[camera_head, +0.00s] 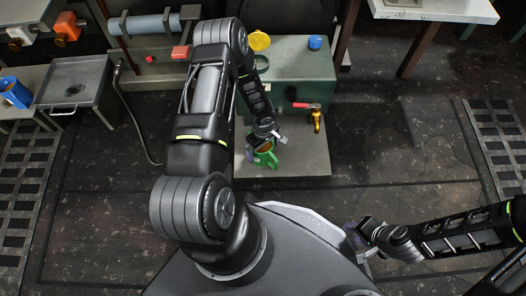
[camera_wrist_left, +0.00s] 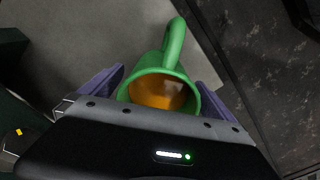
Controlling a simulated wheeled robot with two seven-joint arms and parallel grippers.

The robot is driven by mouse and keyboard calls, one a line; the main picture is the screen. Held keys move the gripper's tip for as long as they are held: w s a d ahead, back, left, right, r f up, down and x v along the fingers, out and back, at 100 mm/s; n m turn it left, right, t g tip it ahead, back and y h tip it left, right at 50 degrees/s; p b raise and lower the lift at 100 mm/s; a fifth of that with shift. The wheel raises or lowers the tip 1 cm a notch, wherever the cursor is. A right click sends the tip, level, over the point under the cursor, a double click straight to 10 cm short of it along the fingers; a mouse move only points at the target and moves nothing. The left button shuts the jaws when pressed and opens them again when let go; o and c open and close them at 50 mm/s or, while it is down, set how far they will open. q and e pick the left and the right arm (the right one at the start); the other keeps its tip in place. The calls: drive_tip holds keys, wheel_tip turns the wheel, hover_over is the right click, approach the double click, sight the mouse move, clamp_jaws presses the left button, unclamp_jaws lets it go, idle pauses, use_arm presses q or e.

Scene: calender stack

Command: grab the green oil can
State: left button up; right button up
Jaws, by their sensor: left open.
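The green oil can (camera_head: 265,159) stands on a grey platform (camera_head: 305,160) in front of the green machine. In the left wrist view the green can (camera_wrist_left: 172,67) shows its open top, orange-brown inside, with its handle pointing up and away. My left gripper (camera_head: 262,148) is right at the can. In the wrist view the purple fingers of my left gripper (camera_wrist_left: 158,88) are apart, one on each side of the can; I cannot tell whether they touch it. My right gripper (camera_head: 362,232) is at the lower right, far from the can; its fingers are too small to read.
The green machine (camera_head: 300,75) stands behind the platform, with a blue cup (camera_head: 315,42) and a yellow round piece (camera_head: 259,41) on top. A red-handled brass valve (camera_head: 316,116) sticks out at its front. A grey tray (camera_head: 73,86) is at left. The floor right of the platform is clear.

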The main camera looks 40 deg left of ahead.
use_arm(q)
drive_tip(key=shift+c, duration=0.2)
drive_tip(key=c, duration=2.1)
drive_tip(key=shift+r, duration=0.3)
drive_tip(key=shift+r+p, duration=1.95)
drive_tip(key=shift+r, duration=2.75)
